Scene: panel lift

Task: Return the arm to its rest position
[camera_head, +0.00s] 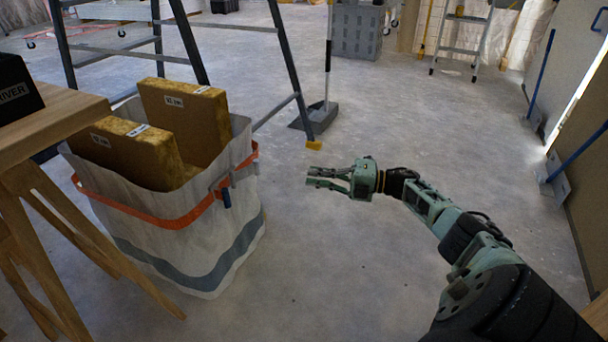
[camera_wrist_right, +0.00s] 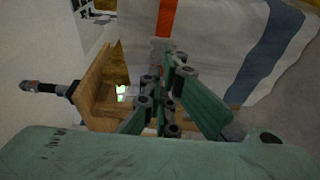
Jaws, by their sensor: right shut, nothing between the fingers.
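My right gripper (camera_head: 312,177) is shut and empty in the head view. It hangs in the air over the floor, to the right of the white bag and apart from it. My right arm (camera_head: 450,225) reaches in from the lower right corner and bends toward the middle. In the right wrist view the shut green fingers of the right gripper (camera_wrist_right: 165,75) point toward the bag, with its orange and blue bands behind them. My left gripper and left arm do not show in either view.
The white bag (camera_head: 180,235) holds yellow-brown boards (camera_head: 185,115). A wooden table (camera_head: 60,115) stands at the left. A ladder (camera_head: 185,40) rises behind the bag, with a dustpan (camera_head: 315,117) beside it. Panels (camera_head: 570,70) stand at the right.

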